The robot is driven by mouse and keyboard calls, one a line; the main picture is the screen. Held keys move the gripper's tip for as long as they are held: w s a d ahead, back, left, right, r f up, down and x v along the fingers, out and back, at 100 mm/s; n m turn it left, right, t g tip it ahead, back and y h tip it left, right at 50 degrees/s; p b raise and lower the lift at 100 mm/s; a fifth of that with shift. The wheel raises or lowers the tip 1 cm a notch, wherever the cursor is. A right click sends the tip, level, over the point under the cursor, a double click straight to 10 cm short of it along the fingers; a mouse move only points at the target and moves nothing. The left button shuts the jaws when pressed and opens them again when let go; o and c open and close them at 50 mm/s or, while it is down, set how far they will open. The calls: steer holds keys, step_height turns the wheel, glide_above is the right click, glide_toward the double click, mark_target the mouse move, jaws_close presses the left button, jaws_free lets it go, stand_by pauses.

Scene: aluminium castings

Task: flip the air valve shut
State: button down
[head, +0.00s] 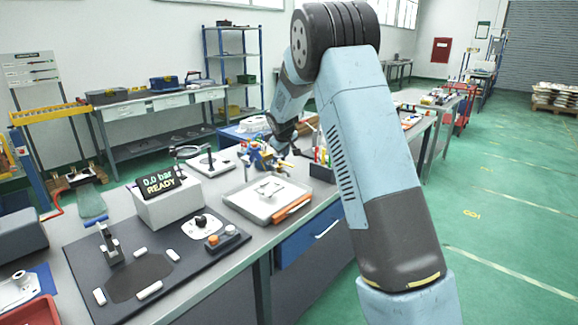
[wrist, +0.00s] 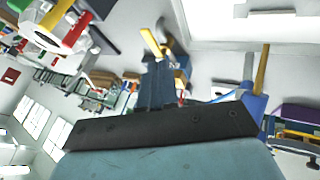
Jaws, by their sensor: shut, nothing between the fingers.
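A blue valve assembly with yellow parts (head: 252,155) stands on the bench behind the grey tray. In the wrist view a yellow lever (wrist: 151,42) shows just beyond my fingertips, and another yellow lever (wrist: 262,70) rises from a blue body (wrist: 256,102) to the right. I cannot tell which lever belongs to the air valve. My gripper (wrist: 158,68) is shut and empty, close to the first lever; contact is unclear. In the head view the gripper is small and dark beside the valve assembly, partly lost among the things behind.
A grey tray (head: 237,206) with a casting and an orange-handled tool lies in front. A white box (head: 168,207) carries a display reading "0.0 bar READY". A dark mat (head: 80,250) holds a clamp and several white pieces. A dark bin (head: 322,172) stands right of the valve.

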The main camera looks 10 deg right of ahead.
mark_target(286, 164)
steer(key=shift+w+a+f, duration=0.1)
steer(key=shift+w+f, duration=0.4)
steer(key=shift+f, duration=0.05)
steer(key=shift+x, duration=5)
